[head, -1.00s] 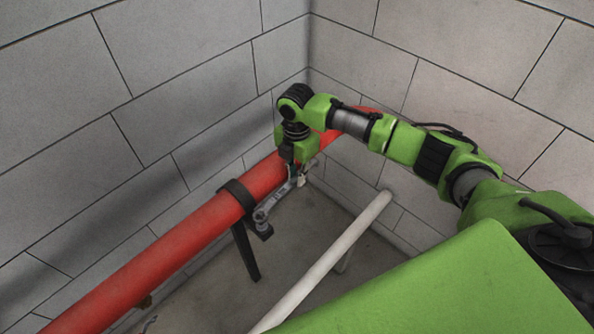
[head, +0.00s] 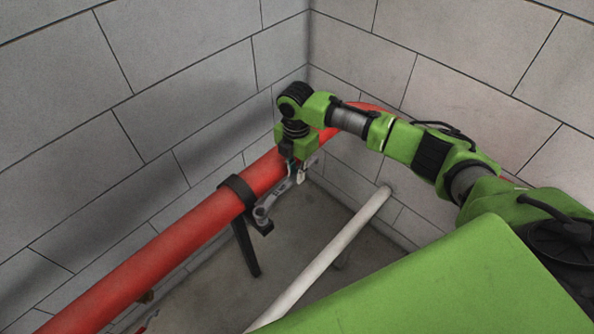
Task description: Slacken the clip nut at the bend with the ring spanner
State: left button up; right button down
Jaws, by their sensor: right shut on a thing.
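My right gripper (head: 296,173) is by the red pipe (head: 165,255), near the corner where the pipe bends behind my arm. It is shut on the ring spanner (head: 278,196), a grey metal tool. The spanner slants down to the left from the gripper. Its lower ring end lies at the dark clip (head: 238,189) around the red pipe, on the clip's projecting lug. The nut is hidden under the ring end, and I cannot tell how fully the ring sits on it. My left gripper is not in view.
A dark support leg (head: 246,248) stands under the clip. A white pipe (head: 325,258) runs low from the right wall toward the front. Grey block walls (head: 200,90) meet in the corner behind. The floor between the pipes is mostly clear.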

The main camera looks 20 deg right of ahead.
dwell(0.4)
jog(key=shift+s+r+p, duration=0.1)
jog(key=shift+p, duration=0.35)
dwell(0.6)
jog(key=shift+f+b, duration=0.6)
jog(key=shift+f, duration=0.9)
jog(key=shift+s+r+p, duration=0.1)
jog(key=shift+s+p, duration=0.05)
jog(key=shift+p, duration=0.25)
dwell(0.3)
jog(key=shift+s+d+m+p, duration=0.15)
jog(key=shift+m+p, duration=0.15)
jog(key=shift+p, duration=0.05)
dwell(0.3)
jog(key=shift+r, duration=0.1)
